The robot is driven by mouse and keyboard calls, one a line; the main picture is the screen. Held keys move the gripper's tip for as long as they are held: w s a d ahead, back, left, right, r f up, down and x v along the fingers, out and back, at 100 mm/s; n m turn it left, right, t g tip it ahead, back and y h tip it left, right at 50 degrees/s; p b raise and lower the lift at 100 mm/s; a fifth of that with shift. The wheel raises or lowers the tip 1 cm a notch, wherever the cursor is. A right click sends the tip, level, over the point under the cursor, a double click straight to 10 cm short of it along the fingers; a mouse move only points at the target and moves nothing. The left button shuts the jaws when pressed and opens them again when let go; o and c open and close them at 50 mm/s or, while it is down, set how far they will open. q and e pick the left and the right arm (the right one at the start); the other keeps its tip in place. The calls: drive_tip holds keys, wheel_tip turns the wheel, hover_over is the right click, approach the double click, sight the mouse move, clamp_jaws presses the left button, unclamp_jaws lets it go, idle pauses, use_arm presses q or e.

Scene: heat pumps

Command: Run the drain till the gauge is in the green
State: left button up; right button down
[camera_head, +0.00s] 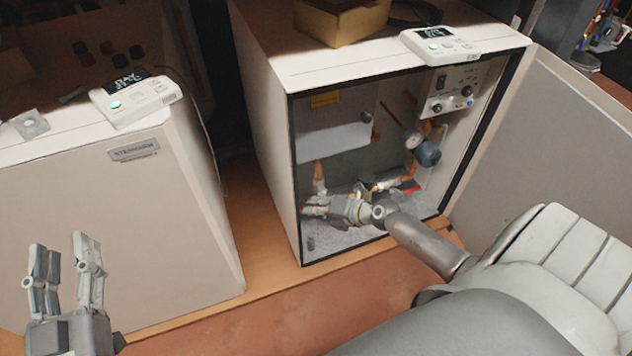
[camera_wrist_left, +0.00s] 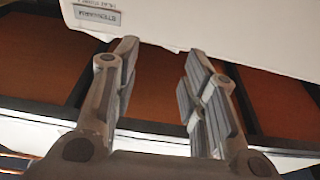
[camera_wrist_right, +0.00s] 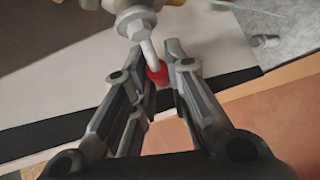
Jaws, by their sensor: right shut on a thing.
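The right heat pump (camera_head: 262,120) has its front open. My right gripper (camera_head: 318,205) reaches inside, low at the left, near copper pipework. In the right wrist view, a thin metal lever with a red tip (camera_wrist_right: 157,72) hangs from a metal valve fitting (camera_wrist_right: 136,22). My right gripper (camera_wrist_right: 166,75) is shut on this lever, its fingers on both sides of the red tip.
A control panel (camera_head: 450,88) with knobs and a green switch is inside at the upper right. A blue-grey cylinder (camera_head: 428,152) sits below it. The open door (camera_head: 545,130) stands at the right. White controllers (camera_head: 440,45) and a box (camera_head: 340,20) lie on top.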

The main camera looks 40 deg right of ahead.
use_arm(q)
wheel_tip(320, 180, down, 6)
drive_tip(key=g+y+p, duration=0.1)
drive_tip(key=g, duration=0.2)
drive_tip(key=shift+a+f+g, duration=0.15)
drive_tip(key=shift+a+g, duration=0.25)
drive_tip(key=shift+a, duration=0.05)
use_arm(e)
drive_tip(key=shift+s+f, duration=0.1)
drive_tip(key=shift+f, duration=0.1)
drive_tip(key=c, duration=1.4)
unclamp_jaws()
drive_tip(key=shift+c, duration=0.2)
drive_tip(key=shift+r, duration=0.1)
drive_tip(key=v, duration=1.2)
drive_tip(key=shift+a+r, duration=0.1)
